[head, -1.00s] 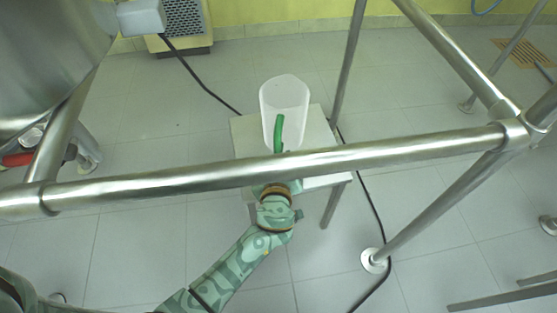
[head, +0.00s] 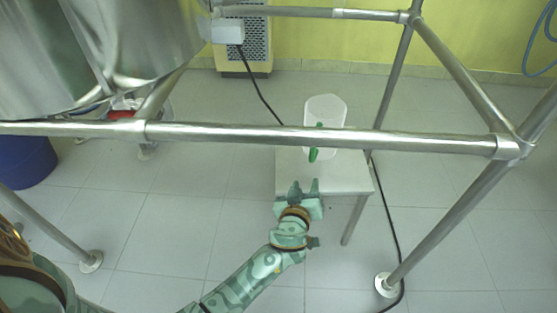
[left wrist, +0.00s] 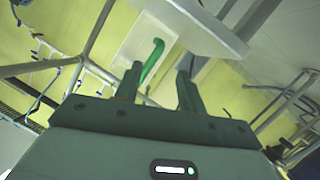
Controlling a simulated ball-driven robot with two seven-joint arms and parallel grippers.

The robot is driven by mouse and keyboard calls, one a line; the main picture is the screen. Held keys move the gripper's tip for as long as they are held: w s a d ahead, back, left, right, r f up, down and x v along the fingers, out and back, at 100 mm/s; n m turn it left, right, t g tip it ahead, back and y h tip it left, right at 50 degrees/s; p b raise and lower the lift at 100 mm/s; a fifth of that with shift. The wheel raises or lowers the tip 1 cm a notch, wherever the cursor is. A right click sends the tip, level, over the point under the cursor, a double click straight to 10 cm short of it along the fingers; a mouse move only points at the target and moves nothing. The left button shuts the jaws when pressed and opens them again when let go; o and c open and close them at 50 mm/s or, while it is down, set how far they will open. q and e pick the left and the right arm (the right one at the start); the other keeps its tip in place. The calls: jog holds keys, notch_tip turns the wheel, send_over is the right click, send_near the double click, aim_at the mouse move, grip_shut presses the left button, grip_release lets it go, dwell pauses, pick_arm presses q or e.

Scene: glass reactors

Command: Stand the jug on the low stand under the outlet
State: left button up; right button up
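The jug (head: 325,110) is white and translucent with a green handle. In the head view it stands upright on the low stand (head: 345,180), a small pale table, toward its back edge. The frame's rail crosses in front of part of it. My left gripper (head: 304,186) is open and empty at the stand's front edge, apart from the jug. In the left wrist view the jug (left wrist: 142,45) and its green handle lie beyond the two spread fingers (left wrist: 155,88). My right gripper is not in view. I cannot make out the outlet.
A steel rail (head: 250,133) runs across between the head camera and the stand. Steel legs (head: 450,210) stand at right. A large steel vessel (head: 140,35) is at upper left, with a blue drum (head: 25,160) below. A black cable (head: 385,225) lies on the floor.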

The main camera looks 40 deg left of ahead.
pick_arm(q)
jog(key=s+a+f+m+g+h, duration=0.1)
jog(key=s+f+m+g, duration=0.3)
jog(key=s, duration=0.9)
jog(key=s+a+f+m+g+h, duration=0.15)
jog(key=s+f+m, duration=0.3)
jog(key=s, duration=0.75)
jog(key=s+d+r+m+g+h, duration=0.1)
jog(key=s+d+m+g, duration=0.1)
jog(key=s, duration=0.6)
jog(key=s+d+m+g+h, duration=0.1)
jog(key=s+m+g, duration=0.2)
jog(key=s, duration=0.6)
jog(key=shift+s+d+r+m, duration=0.15)
jog(key=shift+d+r+m, duration=0.2)
jog(key=shift+m, duration=0.7)
